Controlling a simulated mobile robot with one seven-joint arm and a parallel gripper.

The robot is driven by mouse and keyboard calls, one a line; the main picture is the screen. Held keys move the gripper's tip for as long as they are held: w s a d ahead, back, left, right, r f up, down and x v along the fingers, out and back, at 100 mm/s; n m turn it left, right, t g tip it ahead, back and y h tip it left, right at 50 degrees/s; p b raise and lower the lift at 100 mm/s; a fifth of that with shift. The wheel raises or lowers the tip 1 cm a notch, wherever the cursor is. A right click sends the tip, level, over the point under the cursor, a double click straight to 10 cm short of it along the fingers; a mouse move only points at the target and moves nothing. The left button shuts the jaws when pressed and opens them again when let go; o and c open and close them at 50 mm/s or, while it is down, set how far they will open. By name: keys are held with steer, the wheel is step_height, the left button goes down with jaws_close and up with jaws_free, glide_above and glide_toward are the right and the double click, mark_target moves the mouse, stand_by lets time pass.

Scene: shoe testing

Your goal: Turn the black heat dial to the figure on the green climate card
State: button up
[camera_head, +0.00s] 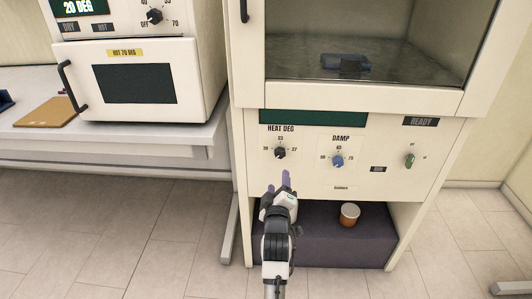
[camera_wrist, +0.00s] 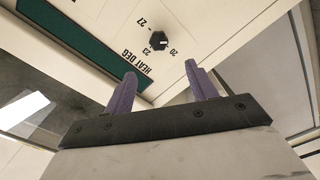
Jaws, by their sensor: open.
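The black heat dial (camera_head: 280,153) is on the cream cabinet front under the words HEAT DEG, with 20, 23 and 27 around it. In the wrist view the dial (camera_wrist: 158,40) lies beyond the fingertips, between them. A pale mark on it seems to face the 20 side. My gripper (camera_head: 280,183) is open and empty, below the dial and apart from it. Its two purple fingers (camera_wrist: 161,76) show in the wrist view. I cannot make out a green climate card with a figure; a dark green strip (camera_head: 313,118) above the dial shows no readable figure.
To the right are a blue DAMP dial (camera_head: 338,161) and a green knob (camera_head: 409,161) under a READY sign. A white oven (camera_head: 140,82) stands on a table at left.

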mark_target(279, 155)
steer(key=w+p, duration=0.2)
steer(key=w, duration=1.1)
steer(key=shift+w+r, duration=0.1)
steer(key=shift+w, duration=0.2)
steer(key=shift+c, duration=0.3)
steer(key=c, duration=0.9)
